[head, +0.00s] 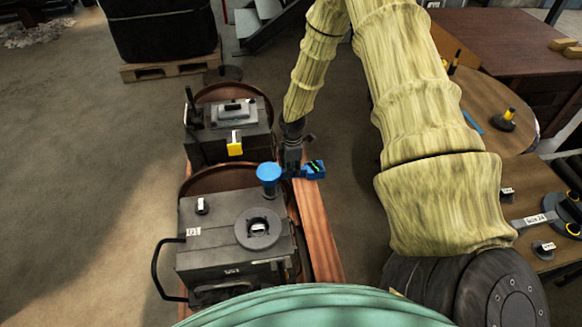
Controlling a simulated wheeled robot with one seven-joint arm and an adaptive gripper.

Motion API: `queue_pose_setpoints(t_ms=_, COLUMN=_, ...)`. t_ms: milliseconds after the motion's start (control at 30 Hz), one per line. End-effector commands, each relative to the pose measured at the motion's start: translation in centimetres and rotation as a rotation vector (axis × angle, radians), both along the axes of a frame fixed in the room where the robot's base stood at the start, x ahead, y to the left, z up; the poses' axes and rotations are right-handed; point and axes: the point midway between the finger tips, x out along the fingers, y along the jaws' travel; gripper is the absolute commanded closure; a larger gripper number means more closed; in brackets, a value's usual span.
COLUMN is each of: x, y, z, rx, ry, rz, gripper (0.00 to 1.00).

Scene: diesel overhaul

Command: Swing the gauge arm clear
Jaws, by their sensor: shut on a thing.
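The gauge arm is blue, with a round cup-like head (269,172) at its left and a blocky blue end (314,170) with a dark face and a green mark at its right. My gripper (292,168) points down and is shut on the gauge arm between these two parts. The fingertips are small and partly hidden. The gauge arm lies over the right rear edge of the near grey engine block (210,242). The round collar with a hole (258,228) on the block's top is uncovered, in front of the blue head. I cannot tell whether the blue head touches the block.
A second grey block (210,145) with a yellow tag stands behind. A reddish-brown beam (318,235) runs along their right side. A round wooden table (515,130) and a bench (540,225) with labelled parts stand at right. The floor at left is clear.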

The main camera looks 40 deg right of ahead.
Motion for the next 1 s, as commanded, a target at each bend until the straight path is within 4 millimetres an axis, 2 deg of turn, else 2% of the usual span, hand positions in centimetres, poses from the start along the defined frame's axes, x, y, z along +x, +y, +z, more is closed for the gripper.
queue_pose_setpoints(t_ms=100, x=0.0, y=0.0, z=0.0, rx=0.000, ry=0.000, rz=0.004, gripper=1.00)
queue_pose_setpoints(t_ms=133, x=0.0, y=0.0, z=0.0, rx=0.000, ry=0.000, rz=0.004, gripper=0.77)
queue_pose_setpoints(t_ms=233, x=0.0, y=0.0, z=0.0, rx=0.000, ry=-0.001, rz=0.003, gripper=0.61)
queue_pose_setpoints(t_ms=667, x=0.1, y=0.0, z=0.6, rx=0.000, ry=-0.001, rz=0.001, gripper=0.61)
queue_pose_setpoints(t_ms=1000, x=0.1, y=0.0, z=4.9, rx=0.000, ry=-0.003, rz=0.001, gripper=0.61)
